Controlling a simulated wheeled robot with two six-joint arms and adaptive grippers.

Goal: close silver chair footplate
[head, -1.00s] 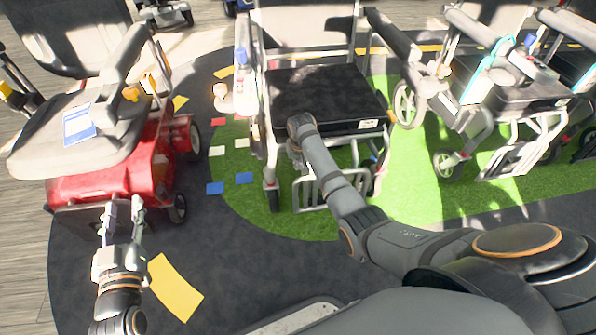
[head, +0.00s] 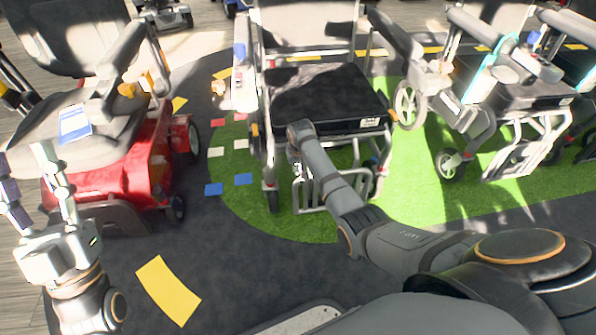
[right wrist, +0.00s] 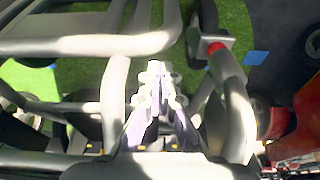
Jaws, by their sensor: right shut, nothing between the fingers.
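The silver chair is the middle one, with a black seat (head: 325,95) and a silver tube frame. Its footplate (head: 325,192) of silver bars is low at the front, over the green floor. My right arm reaches across the chair's front, and its gripper is mostly hidden behind my arm in the head view. In the right wrist view my right gripper (right wrist: 155,72) is shut and empty, among silver tubes (right wrist: 115,100) of the chair's lower front. I cannot tell whether it touches them. My left gripper (head: 24,160) is open and empty, in front of the red scooter.
A red scooter (head: 115,180) with a grey seat stands at left. A teal-trimmed chair (head: 515,95) stands at right. Dark floor (head: 230,270) in front is clear, with a yellow mark (head: 168,290).

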